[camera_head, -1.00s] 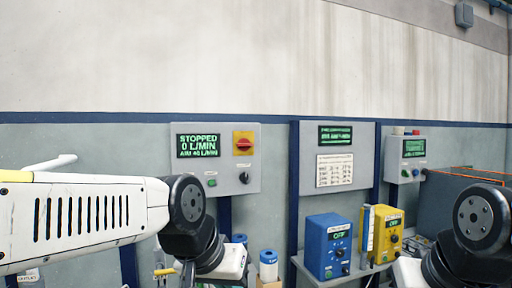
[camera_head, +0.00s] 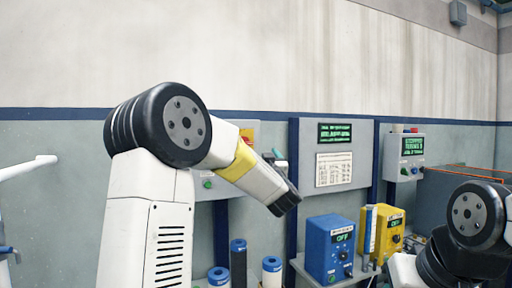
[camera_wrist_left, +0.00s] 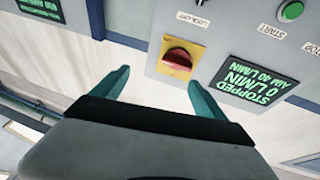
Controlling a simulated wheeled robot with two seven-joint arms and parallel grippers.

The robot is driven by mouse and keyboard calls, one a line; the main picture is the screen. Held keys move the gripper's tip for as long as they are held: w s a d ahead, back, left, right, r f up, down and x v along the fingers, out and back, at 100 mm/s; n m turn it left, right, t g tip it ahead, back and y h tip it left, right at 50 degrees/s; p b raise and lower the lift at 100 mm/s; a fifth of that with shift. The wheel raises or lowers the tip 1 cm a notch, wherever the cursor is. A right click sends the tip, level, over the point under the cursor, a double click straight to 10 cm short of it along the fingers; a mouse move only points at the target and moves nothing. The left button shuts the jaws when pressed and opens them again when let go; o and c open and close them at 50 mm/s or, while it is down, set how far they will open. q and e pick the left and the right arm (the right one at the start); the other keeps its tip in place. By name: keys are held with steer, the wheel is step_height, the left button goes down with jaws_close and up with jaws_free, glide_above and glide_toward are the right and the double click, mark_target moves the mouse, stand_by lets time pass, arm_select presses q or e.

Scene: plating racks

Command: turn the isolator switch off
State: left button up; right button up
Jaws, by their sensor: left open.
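The isolator switch is a red handle (camera_wrist_left: 179,58) on a square yellow plate, on a grey control panel (camera_wrist_left: 230,45) that appears upside down in the left wrist view. The handle lies roughly crosswise, beside a "LOCK-OFF" label. My left gripper (camera_wrist_left: 159,76) is open, its two teal fingers apart and pointing towards the panel near the switch, with nothing between them. I cannot tell whether they touch the panel. In the head view my left arm hides most of this panel, and only a corner of the yellow plate (camera_head: 250,136) shows. My right gripper is out of view.
The panel's screen (camera_wrist_left: 252,83) reads STOPPED, 0 L/MIN. A green start button (camera_wrist_left: 291,10) sits near the switch. A second panel (camera_head: 350,150), a blue box (camera_head: 328,248) and a yellow box (camera_head: 388,228) stand to the right. White containers with blue tops (camera_head: 238,262) stand below.

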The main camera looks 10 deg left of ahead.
arm_select(q)
steer(key=w+a+r+n+g+y, duration=0.1)
steer(key=w+a+r+n+y, duration=0.1)
steer(key=w+a+y, duration=0.2)
steer(key=w+a, duration=0.2)
steer(key=shift+w+a, duration=0.15)
steer(key=shift+w, duration=0.15)
steer(key=shift+r, duration=0.1)
steer(key=c, duration=1.4)
